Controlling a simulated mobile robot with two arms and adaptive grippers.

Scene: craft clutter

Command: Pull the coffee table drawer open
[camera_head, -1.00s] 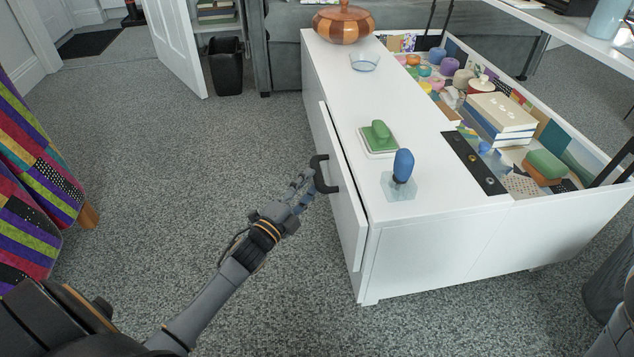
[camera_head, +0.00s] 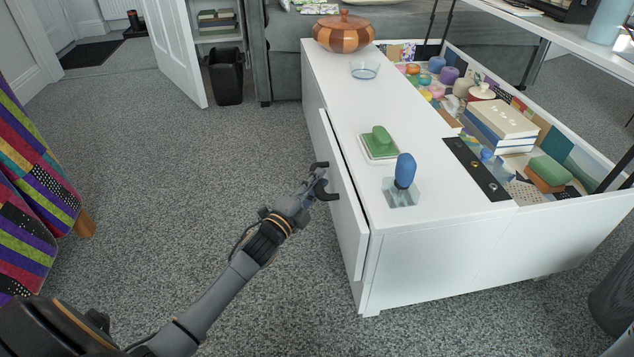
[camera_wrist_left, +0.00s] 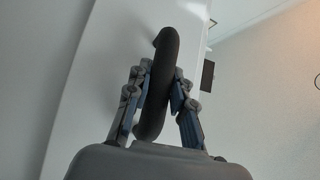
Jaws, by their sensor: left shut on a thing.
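The white coffee table (camera_head: 345,85) stands right of centre in the head view. Its drawer (camera_head: 347,222) is on the side facing left. The drawer front stands slightly out from the table body, with a dark narrow gap along its top edge. A black curved handle (camera_head: 323,184) sits on the drawer front. My left gripper (camera_head: 314,187) is at this handle. In the left wrist view the handle (camera_wrist_left: 159,85) passes between the fingers of my left gripper (camera_wrist_left: 157,82), which are shut on it. The drawer's inside is hidden. My right gripper is not in view.
A green stamp (camera_head: 380,140), a blue-handled tool (camera_head: 404,172), a glass dish (camera_head: 365,70) and a wooden bowl (camera_head: 343,33) stand on the table top. Craft items fill the open compartment at right. Carpet left of the drawer is clear. A patchwork-covered seat (camera_head: 35,190) is at far left.

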